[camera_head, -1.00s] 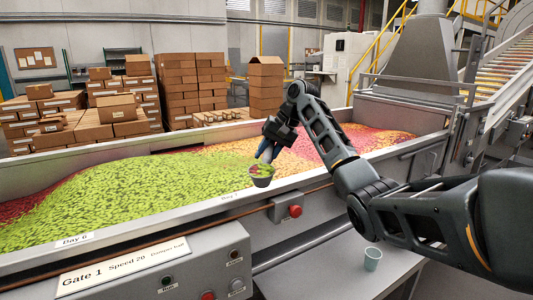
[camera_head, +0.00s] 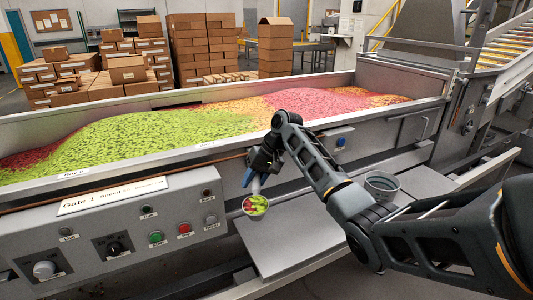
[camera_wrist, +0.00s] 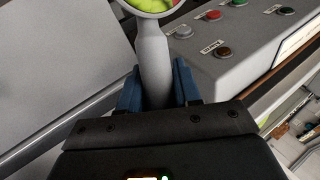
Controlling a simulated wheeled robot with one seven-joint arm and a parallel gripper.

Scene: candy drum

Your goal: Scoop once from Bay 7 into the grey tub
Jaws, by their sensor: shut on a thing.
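My gripper (camera_head: 257,178) is shut on the handle of a light grey scoop (camera_head: 256,214). The scoop hangs bowl-down in front of the trough, above the grey shelf, and holds green, pink and some yellowish candies. In the wrist view the blue fingers (camera_wrist: 156,92) clamp the pale handle (camera_wrist: 153,62), and the bowl with green candy is cut off at the top edge. A grey tub (camera_head: 381,186) stands to the right, partly behind my arm; its inside looks empty. The Bay 7 label is too small to read; green, orange and pink candy fill the trough.
The trough's front rim (camera_head: 120,170) runs behind the scoop. A control panel (camera_head: 130,225) with knobs and buttons stands left of the scoop. The shelf (camera_head: 290,245) below is bare near the scoop. Cardboard boxes (camera_head: 190,50) are stacked beyond the trough.

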